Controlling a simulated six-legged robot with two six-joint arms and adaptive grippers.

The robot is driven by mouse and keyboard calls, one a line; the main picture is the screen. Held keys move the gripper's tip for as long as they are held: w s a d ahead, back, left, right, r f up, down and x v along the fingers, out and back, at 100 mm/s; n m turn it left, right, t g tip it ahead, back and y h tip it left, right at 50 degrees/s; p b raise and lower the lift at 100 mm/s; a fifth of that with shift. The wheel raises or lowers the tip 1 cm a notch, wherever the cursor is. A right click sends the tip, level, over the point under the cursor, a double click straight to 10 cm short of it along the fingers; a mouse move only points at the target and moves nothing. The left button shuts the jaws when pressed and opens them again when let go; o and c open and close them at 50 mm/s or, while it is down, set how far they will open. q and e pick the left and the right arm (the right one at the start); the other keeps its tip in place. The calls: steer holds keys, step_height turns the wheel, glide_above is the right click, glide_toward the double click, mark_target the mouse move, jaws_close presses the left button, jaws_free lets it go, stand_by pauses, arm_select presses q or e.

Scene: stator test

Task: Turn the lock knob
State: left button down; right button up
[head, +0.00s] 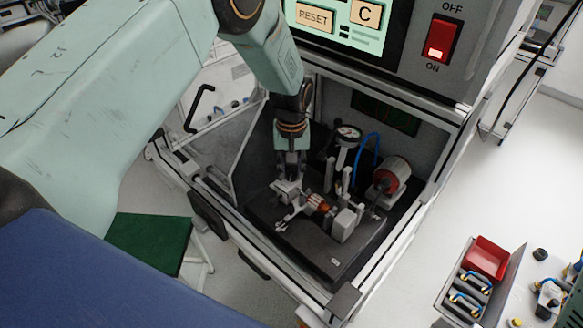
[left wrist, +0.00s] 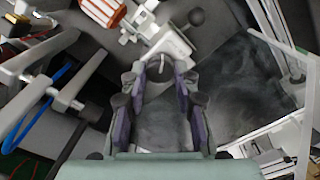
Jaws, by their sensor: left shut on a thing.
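The left gripper (head: 291,172) reaches down into the open test cabinet, at the fixture's near end. The left wrist view shows its two fingers (left wrist: 160,74) closed around the lock knob (left wrist: 158,84), a small grey part between the fingertips. In the head view the fingers largely hide the knob. A grey clamp block (head: 285,190) sits at the fingertips, beside the copper-wound stator part (head: 318,203); the copper part also shows at the top of the left wrist view (left wrist: 104,10). My right gripper is not in view.
A dial gauge (head: 348,134), a blue hose (head: 368,150) and a red-faced motor (head: 391,176) stand close on the black base plate (head: 300,245). The cabinet's front frame and open clear door (head: 215,150) border the arm. A red bin (head: 487,257) is at lower right.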

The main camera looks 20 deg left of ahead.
mark_target(291, 173)
arm_select(q)
steer(key=shift+s+f+n, duration=0.1)
steer(key=shift+s+n, duration=0.1)
steer(key=shift+n, duration=0.7)
steer(key=c, duration=1)
jaws_free()
steer(key=shift+w, duration=0.1)
steer(key=shift+w+r, duration=0.1)
steer(key=shift+r, duration=0.3)
step_height(291, 173, up, 11)
steer(key=shift+r, duration=0.2)
